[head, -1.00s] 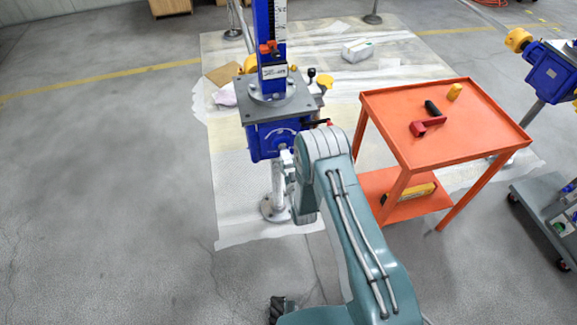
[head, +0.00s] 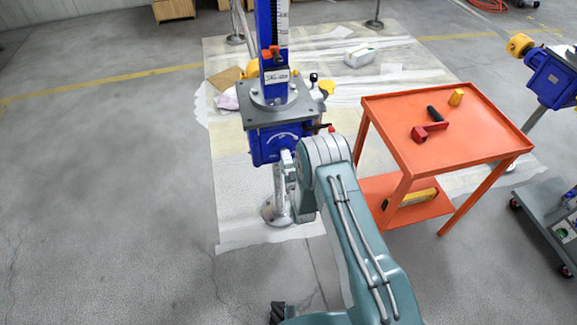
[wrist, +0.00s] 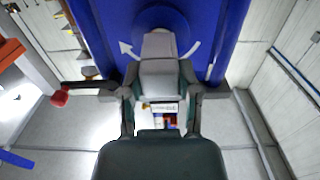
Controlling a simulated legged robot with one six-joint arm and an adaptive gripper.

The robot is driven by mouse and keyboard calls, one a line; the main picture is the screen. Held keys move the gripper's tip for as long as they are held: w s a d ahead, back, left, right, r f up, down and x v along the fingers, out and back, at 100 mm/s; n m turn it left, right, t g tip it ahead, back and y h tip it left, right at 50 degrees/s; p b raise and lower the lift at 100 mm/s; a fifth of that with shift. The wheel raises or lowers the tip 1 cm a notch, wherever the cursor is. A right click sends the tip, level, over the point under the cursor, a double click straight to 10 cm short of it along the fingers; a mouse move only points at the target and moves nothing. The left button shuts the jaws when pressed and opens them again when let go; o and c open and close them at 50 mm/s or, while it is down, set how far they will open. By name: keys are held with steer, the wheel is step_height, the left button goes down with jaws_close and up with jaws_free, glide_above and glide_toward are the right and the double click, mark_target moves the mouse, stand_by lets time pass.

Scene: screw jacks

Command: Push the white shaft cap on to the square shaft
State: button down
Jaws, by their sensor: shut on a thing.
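The blue screw jack housing (head: 270,146) stands on a post in front of my arm and fills the top of the wrist view (wrist: 215,45). My gripper (wrist: 159,82) is shut on the white shaft cap (wrist: 158,47), which looks light grey between the two fingers. The cap points at the housing face, in front of a dark blue round boss between white curved arrows. The square shaft is hidden, and I cannot tell how far the cap sits over it. In the head view my gripper (head: 288,160) is small and partly hidden by my arm.
A dark lever with a red knob (wrist: 60,98) sticks out left of my gripper in the wrist view. An orange table (head: 480,138) with a red and black tool (head: 430,131) and a yellow piece (head: 456,97) stands to the right. The floor to the left is clear.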

steer(key=shift+w, duration=0.15)
steer(key=shift+c, duration=1.2)
jaws_free()
steer(key=v, duration=1.2)
